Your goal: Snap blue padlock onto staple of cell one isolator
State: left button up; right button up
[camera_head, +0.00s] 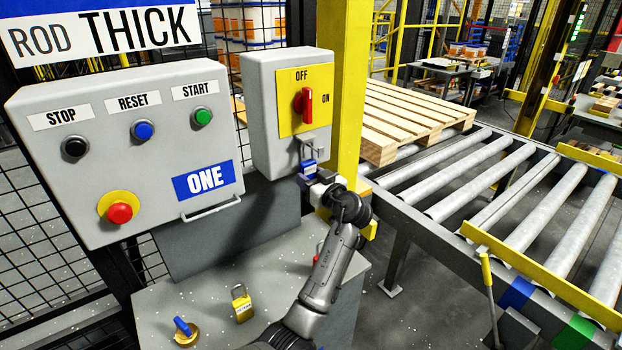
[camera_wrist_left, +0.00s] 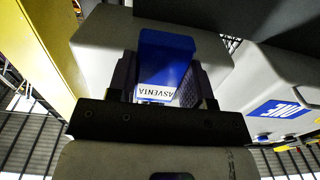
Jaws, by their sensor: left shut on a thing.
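The cell one isolator (camera_head: 262,130) is a grey box with a yellow OFF/ON plate and a red handle (camera_head: 304,104), which stands upright. A metal staple (camera_head: 312,146) sits below the plate. My left gripper (camera_head: 310,178) is shut on the blue padlock (camera_head: 308,166), just under the staple. In the left wrist view, the blue padlock (camera_wrist_left: 167,62) sits between the fingers, its white label reading ASVENTA. Its shackle is up by the staple; I cannot tell whether it passes through or is closed. My right gripper is not in view.
A grey control box (camera_head: 125,160) marked ONE stands left of the isolator. A yellow padlock (camera_head: 241,305) and a brass piece with a blue top (camera_head: 185,331) lie on the grey ledge (camera_head: 210,290) below. A yellow post (camera_head: 350,90) and a roller conveyor (camera_head: 470,185) stand to the right.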

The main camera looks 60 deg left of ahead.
pick_arm(q)
jog(key=shift+r+p, duration=0.35)
jog(key=shift+r, duration=0.6)
jog(key=shift+f+b, duration=0.4)
jog(key=shift+f, duration=0.25)
jog(key=o, duration=0.8)
jog(key=shift+f, duration=0.1)
jog(key=shift+o, duration=1.8)
jog(key=shift+d, duration=0.4)
jog(key=w+d, duration=0.1)
jog(key=d, duration=1.2)
jog(key=shift+w+p, duration=0.15)
jog(key=shift+p, duration=0.25)
